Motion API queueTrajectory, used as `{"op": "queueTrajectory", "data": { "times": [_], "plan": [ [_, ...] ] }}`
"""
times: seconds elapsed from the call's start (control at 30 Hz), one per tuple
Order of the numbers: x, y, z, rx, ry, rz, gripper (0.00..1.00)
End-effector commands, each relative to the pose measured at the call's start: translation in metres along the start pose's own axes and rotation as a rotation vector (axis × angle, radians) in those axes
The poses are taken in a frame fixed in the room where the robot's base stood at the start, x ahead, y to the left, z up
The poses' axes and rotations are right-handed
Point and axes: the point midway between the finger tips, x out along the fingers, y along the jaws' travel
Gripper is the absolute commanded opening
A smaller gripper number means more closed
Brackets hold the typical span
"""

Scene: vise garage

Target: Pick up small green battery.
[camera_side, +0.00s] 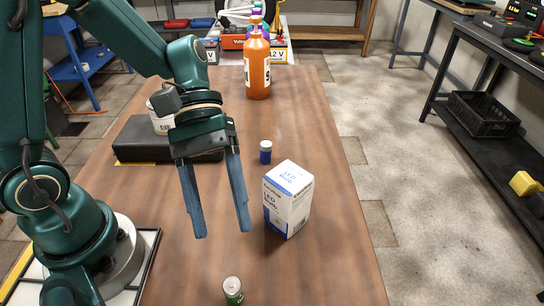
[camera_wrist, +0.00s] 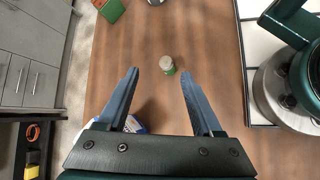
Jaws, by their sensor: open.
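The small green battery (camera_side: 233,290) stands upright on the wooden table near the front edge of the side view, with a pale silver top. In the wrist view the green battery (camera_wrist: 168,66) shows just beyond the fingertips, between the two fingers. My gripper (camera_side: 223,233) is open with its two blue fingers pointing down, above the table and apart from the battery. My gripper (camera_wrist: 160,73) holds nothing. Nothing hides the battery in either view.
A white and blue LED bulb box (camera_side: 288,199) stands right of my gripper. A small blue bottle (camera_side: 265,152) stands behind it. An orange bottle (camera_side: 257,68) is farther back. A black case (camera_side: 135,140) lies at left. Table around the battery is clear.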

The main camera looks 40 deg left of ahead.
Motion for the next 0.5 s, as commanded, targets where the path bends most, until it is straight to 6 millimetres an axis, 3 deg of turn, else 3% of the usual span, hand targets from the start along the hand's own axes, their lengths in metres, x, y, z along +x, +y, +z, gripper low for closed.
{"op": "queueTrajectory", "data": {
  "times": [0.3,0.5],
  "plan": [
    [0.04,-0.004,-0.025,-0.337,-0.306,0.066,0.67],
    [0.056,-0.015,-0.029,-0.427,-0.386,0.052,0.67]
  ]
}}
